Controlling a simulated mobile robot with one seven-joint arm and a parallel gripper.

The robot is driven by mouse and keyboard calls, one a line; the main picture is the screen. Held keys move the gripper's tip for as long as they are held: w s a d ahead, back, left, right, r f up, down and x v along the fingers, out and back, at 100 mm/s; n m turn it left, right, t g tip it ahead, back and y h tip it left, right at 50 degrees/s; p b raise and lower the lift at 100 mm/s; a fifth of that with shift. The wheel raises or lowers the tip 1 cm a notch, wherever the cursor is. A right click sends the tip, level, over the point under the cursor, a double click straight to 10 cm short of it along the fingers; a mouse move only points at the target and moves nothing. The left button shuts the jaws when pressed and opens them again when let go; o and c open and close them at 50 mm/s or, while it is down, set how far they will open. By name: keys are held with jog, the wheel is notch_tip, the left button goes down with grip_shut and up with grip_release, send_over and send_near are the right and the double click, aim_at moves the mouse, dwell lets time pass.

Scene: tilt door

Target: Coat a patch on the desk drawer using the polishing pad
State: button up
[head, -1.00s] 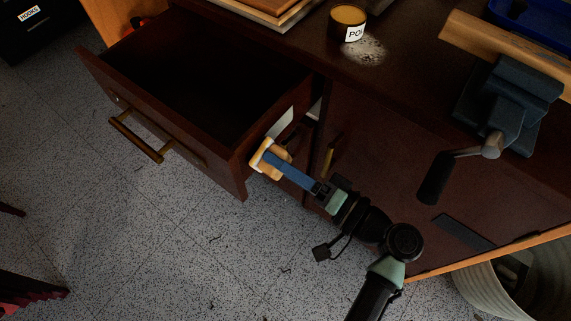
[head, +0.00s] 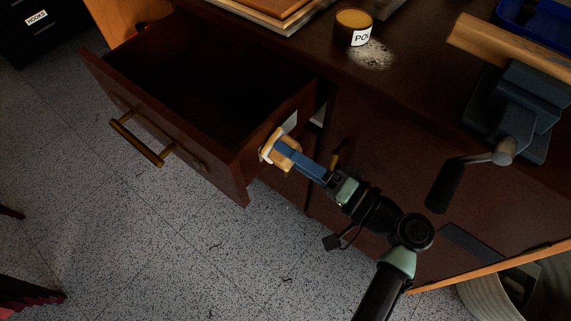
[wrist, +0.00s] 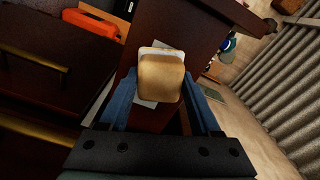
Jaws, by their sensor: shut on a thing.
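The desk drawer (head: 165,137) is pulled open, its interior dark and its brass handle on the front. A pale patch (head: 291,121) shows on the drawer's outer right side, partly hidden by the pad. My gripper (head: 286,153) is shut on the polishing pad (head: 270,145), a tan block with a white face. The white face is at the drawer's right side, over the patch's near part; whether it touches I cannot tell. In the wrist view the pad (wrist: 160,77) sits between my blue fingers, with pale patch (wrist: 146,102) showing beside it.
On the desk top stand a tin labelled "PO" (head: 354,27), a powdery pale spot (head: 371,54) and a vise (head: 512,105) with its handle hanging out front. A bin (head: 535,285) stands lower right. The speckled floor before the drawer is clear.

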jog(key=shift+w+d+f+b, duration=0.1)
jog(key=shift+w+d+b, duration=0.5)
jog(key=shift+w, duration=0.25)
jog(key=shift+w+d+r+b, duration=0.1)
jog(key=shift+w+d+b, duration=0.4)
jog(key=shift+w+b, duration=0.3)
jog(key=shift+w+d+f+b, duration=0.1)
jog(key=shift+w+d+b, duration=0.45)
jog(key=shift+w, duration=0.4)
jog(key=shift+w+d+b, duration=0.3)
jog(key=shift+w+d, duration=0.15)
jog(key=shift+w, duration=0.1)
jog(key=shift+s+a+p, duration=0.3)
jog(key=shift+s+p, duration=0.2)
jog(key=shift+p, duration=0.05)
jog(key=shift+s+a+p, duration=0.3)
jog(key=shift+s+p, duration=0.2)
jog(key=s+a+p, duration=0.2)
jog(key=s, duration=0.1)
jog(key=shift+s+a, duration=0.1)
jog(key=shift+a, duration=0.05)
jog(key=shift+s+a+f+p, duration=0.1)
jog(key=shift+s+a+p, duration=0.35)
jog(key=shift+s+p, duration=0.2)
jog(key=shift+s+a+p, duration=0.4)
jog(key=shift+s+p, duration=0.1)
jog(key=shift+s, duration=0.2)
jog(key=shift+s+a+p, duration=0.35)
jog(key=shift+s+p, duration=0.1)
jog(key=shift+s, duration=0.2)
